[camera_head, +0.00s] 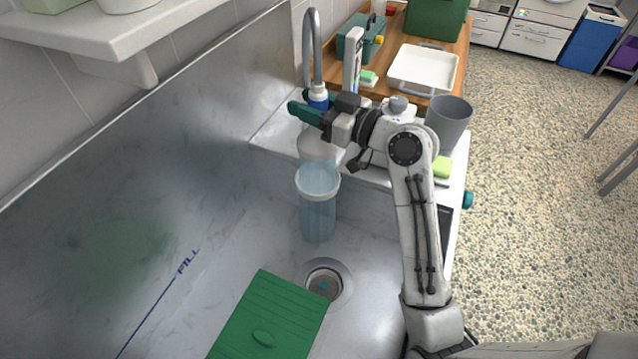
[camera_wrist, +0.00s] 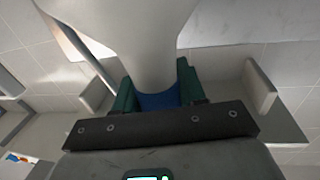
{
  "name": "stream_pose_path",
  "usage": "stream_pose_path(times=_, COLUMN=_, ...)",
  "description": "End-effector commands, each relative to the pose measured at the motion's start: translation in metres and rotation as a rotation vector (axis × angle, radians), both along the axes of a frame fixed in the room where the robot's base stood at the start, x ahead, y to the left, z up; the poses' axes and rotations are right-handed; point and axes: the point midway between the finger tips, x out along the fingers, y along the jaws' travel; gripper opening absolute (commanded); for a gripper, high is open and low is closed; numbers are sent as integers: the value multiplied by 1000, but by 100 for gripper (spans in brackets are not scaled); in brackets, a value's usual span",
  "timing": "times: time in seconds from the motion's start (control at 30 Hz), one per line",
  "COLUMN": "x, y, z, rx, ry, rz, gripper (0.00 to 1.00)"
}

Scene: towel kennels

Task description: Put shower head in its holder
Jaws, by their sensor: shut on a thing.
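The shower head shows in the wrist view as a pale flared body (camera_wrist: 140,40) with a blue collar (camera_wrist: 158,101). In the head view its blue collar (camera_head: 318,98) sits at the end of an arched metal hose. My gripper (camera_head: 305,108) has green fingers shut around the collar; they also show in the wrist view (camera_wrist: 158,90). Below my gripper is a pale section (camera_head: 317,145), then a translucent bluish cylinder with a white ring (camera_head: 318,185), above the basin. I cannot tell whether it is spray or a vessel. I cannot clearly identify the holder; a white upright post (camera_head: 351,62) stands behind my gripper.
The metal basin (camera_head: 230,225) has a drain (camera_head: 325,283) and a green ribbed mat (camera_head: 265,320). A grey cup (camera_head: 449,120), yellow-green sponge (camera_head: 442,166), white tray (camera_head: 423,68) and green box (camera_head: 365,35) stand around the counter. A white shelf (camera_head: 110,30) juts out at upper left.

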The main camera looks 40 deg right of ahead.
Motion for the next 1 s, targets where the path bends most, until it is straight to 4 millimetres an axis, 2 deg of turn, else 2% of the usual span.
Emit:
stream_pose_path(times=0.03, x=-3, y=0, z=-27, rx=1, ry=15, rz=0, gripper=0)
stream_pose_path(times=0.4, x=0, y=-4, z=-30, rx=4, ry=21, rz=-2, gripper=0)
stream_pose_path(times=1.0, x=-3, y=0, z=30, rx=0, ry=11, rz=0, gripper=0)
